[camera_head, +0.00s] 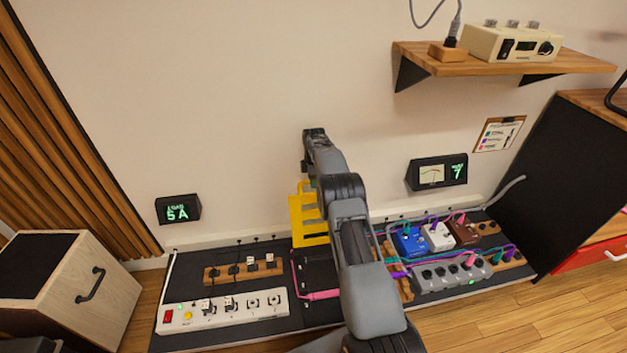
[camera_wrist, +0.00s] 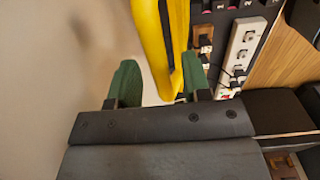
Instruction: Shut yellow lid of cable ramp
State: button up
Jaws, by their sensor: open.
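The yellow lid (camera_head: 309,226) of the cable ramp stands raised, near upright, by the wall in the head view. The dark ramp base (camera_head: 318,275) lies open below it, with a pink cable (camera_head: 322,295) along it. My arm hides the right part of the lid and ramp. My gripper (camera_wrist: 158,72) is open, its green fingers apart in the wrist view. The yellow lid (camera_wrist: 157,42) reaches between the fingers, close to the right one; I cannot tell if they touch. In the head view the gripper is mostly hidden behind my arm.
A white power strip (camera_head: 225,311) and a wooden socket block (camera_head: 244,271) lie left of the ramp. Several pedals (camera_head: 438,237) and a grey cable box (camera_head: 452,276) lie right. A wooden shelf (camera_head: 500,67) juts from the wall above right. Open wall is left of my arm.

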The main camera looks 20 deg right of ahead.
grip_shut()
dwell(0.4)
jog(key=shift+a, duration=0.1)
